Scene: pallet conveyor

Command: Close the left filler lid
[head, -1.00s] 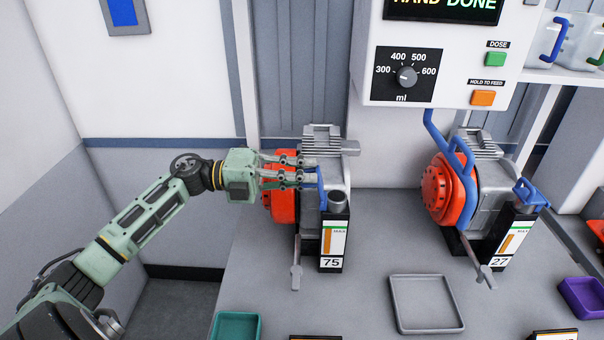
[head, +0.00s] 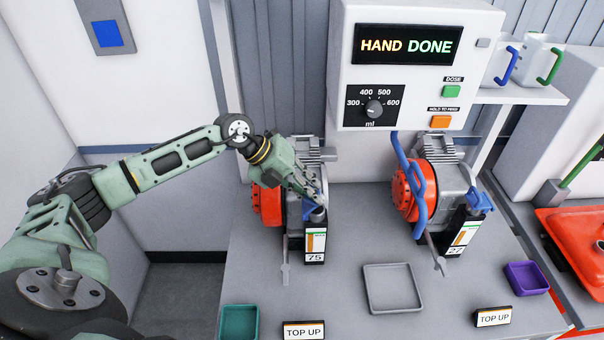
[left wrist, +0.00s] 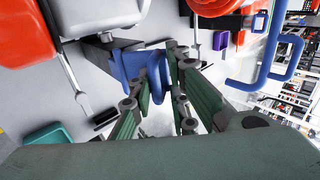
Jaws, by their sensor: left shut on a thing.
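The left machine (head: 268,205), with an orange-red housing, stands on the grey bench. Its blue filler lid (head: 308,212) is at the filler neck above the card marked 75. My left gripper (head: 317,198) reaches down from the upper left and is shut on the blue lid. In the left wrist view, the blue lid (left wrist: 132,66) shows at the fingers of the gripper (left wrist: 165,85). The fingers hide part of the lid and neck, so I cannot tell how far it is closed. My right gripper is not in view.
The right machine (head: 403,196) has a blue lid (head: 481,202). A grey tray (head: 392,266), teal tray (head: 238,308) and purple tray (head: 526,280) lie on the bench. The dosing unit (head: 408,20) reads HAND DONE.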

